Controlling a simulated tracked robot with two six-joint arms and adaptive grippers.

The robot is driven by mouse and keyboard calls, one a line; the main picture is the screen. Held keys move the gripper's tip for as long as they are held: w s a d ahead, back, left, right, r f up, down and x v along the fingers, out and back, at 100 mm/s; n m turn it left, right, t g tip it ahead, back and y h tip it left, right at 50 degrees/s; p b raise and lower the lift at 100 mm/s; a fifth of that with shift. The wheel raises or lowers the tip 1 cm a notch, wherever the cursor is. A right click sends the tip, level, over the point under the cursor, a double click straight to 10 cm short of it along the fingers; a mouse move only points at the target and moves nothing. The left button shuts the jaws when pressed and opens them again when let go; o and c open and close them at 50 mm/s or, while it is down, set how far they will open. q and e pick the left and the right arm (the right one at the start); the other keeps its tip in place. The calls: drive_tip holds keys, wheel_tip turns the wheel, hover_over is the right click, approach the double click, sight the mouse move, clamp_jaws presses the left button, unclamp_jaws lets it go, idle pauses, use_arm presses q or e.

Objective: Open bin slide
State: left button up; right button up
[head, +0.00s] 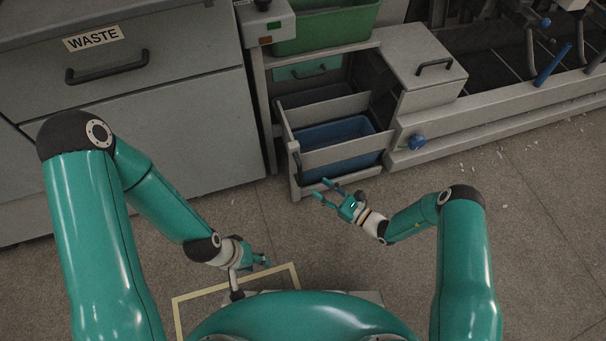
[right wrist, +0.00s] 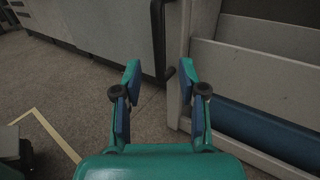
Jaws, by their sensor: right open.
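The bin slide (head: 340,151) is a grey frame low in the machine's side, with a blue bin (head: 318,134) visible inside it. It stands partly out from the housing. My right gripper (head: 322,190) is open and empty, just in front of the slide's lower front.
A grey cabinet marked WASTE (head: 140,90) stands at the left. A green bin (head: 325,25) sits above the slide. A grey box with a handle (head: 424,62) and a blue knob (head: 417,142) are to the right. Yellow floor tape (head: 180,318) lies near my base. The floor at right is mostly clear.

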sight(300, 173)
drive_tip(key=b+x, duration=0.2)
drive_tip(key=x, duration=0.7)
drive_tip(key=shift+w+a, duration=0.15)
drive_tip(key=shift+a, duration=0.05)
drive_tip(key=shift+c, duration=0.3)
clamp_jaws()
drive_tip(key=shift+d, duration=0.1)
